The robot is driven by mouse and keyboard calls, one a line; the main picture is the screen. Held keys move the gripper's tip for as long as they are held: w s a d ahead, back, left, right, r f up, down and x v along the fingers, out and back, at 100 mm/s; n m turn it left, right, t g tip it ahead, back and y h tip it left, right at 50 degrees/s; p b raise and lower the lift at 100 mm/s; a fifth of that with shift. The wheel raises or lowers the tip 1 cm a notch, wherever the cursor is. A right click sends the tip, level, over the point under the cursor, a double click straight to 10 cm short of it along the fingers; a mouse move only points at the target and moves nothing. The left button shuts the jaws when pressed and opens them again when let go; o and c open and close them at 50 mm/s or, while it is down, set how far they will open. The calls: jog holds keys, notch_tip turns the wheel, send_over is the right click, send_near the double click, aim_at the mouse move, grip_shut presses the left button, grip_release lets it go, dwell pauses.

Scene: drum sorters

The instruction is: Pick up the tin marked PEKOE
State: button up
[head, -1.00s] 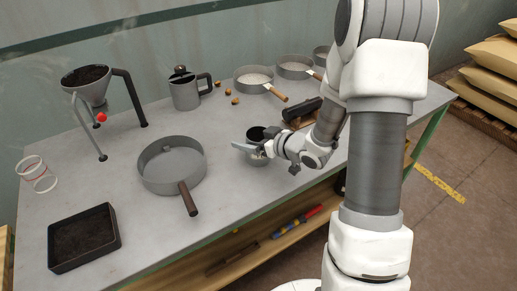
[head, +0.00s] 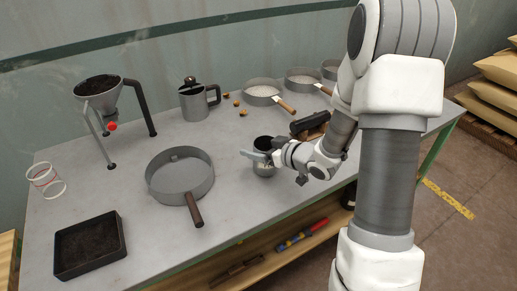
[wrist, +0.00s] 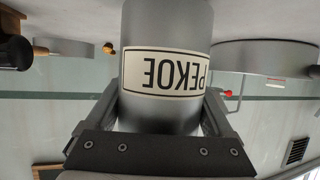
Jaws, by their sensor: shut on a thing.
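The tin marked PEKOE (wrist: 165,25) is a grey cylinder with a cream label. It fills the middle of the wrist view, where the lettering is upside down. In the head view the tin (head: 264,171) is at the table's front edge side, right of the round sieve, with a dark top. My gripper (wrist: 162,108) has a finger on each side of the tin and is shut on it. In the head view my gripper (head: 259,157) hides part of the tin. I cannot tell whether its base touches the table.
A round sieve (head: 196,205) with a handle lies left of the tin. A dark block (head: 310,123) lies close behind my wrist. A jug (head: 194,104), a funnel stand (head: 140,100), a soil tray (head: 121,238) and more sieves (head: 262,82) stand around. Table between sieve and tin is clear.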

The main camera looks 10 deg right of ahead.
jog(key=shift+r, duration=0.55)
jog(key=shift+r+p, duration=0.5)
jog(key=shift+r, duration=0.45)
jog(key=s+d+r+p, duration=0.1)
jog(key=d+r, duration=0.2)
jog(key=d, duration=0.2)
jog(key=s+d+r+p, duration=0.1)
jog(key=d+r+p, duration=0.1)
jog(key=d, duration=0.4)
jog(key=shift+s+d+r, duration=0.15)
jog(key=shift+s+r, duration=0.05)
jog(key=shift+r, duration=0.7)
